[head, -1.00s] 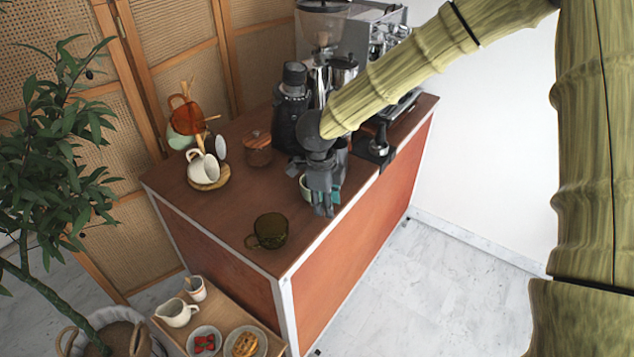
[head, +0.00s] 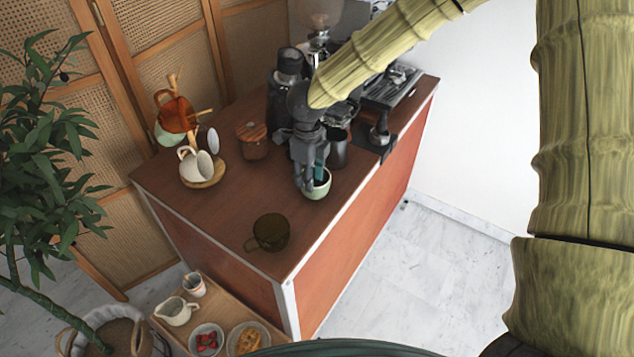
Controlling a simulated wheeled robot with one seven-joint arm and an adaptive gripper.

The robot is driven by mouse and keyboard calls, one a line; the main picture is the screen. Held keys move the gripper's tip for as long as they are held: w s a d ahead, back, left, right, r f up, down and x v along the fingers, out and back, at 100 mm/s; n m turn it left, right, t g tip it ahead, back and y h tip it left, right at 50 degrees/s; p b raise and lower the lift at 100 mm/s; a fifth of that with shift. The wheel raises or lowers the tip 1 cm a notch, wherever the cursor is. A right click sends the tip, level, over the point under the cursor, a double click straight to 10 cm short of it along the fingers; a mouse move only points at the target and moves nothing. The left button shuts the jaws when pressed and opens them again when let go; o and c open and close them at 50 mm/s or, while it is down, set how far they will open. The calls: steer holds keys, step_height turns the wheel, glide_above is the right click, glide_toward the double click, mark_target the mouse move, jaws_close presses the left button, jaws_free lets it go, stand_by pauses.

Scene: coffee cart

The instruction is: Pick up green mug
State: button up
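A pale green mug (head: 318,189) stands upright on the brown top of the cart near its front right edge. My gripper (head: 311,178) points down at this mug and covers its left and back parts. A dark finger is at the mug's left side, and a teal pad shows over its opening. I cannot tell whether the fingers touch the mug or how far apart they are. A dark olive, see-through mug (head: 271,232) stands apart, nearer the cart's front corner, with its handle to the left.
A mug tree (head: 203,182) with several mugs and a wooden-lidded jar (head: 252,141) stand to the left. A dark grinder (head: 284,95), a metal cup (head: 338,150) and the espresso machine (head: 391,86) crowd the back. A lower tray (head: 222,311) holds a pitcher and food. The cart top's front middle is clear.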

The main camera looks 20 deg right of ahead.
mark_target(309, 195)
steer(key=f, duration=0.1)
steer(key=w+f+p, duration=0.1)
steer(key=f, duration=0.1)
steer(key=w+f+p, duration=0.1)
steer(key=shift+d+f, duration=0.15)
steer(key=shift+f, duration=0.25)
steer(key=shift+s+f, duration=0.3)
steer(key=shift+f, duration=0.1)
steer(key=shift+w+f, duration=0.35)
steer(key=shift+s+r, duration=0.15)
steer(key=shift+s, duration=0.05)
steer(key=c, duration=0.6)
jaws_close()
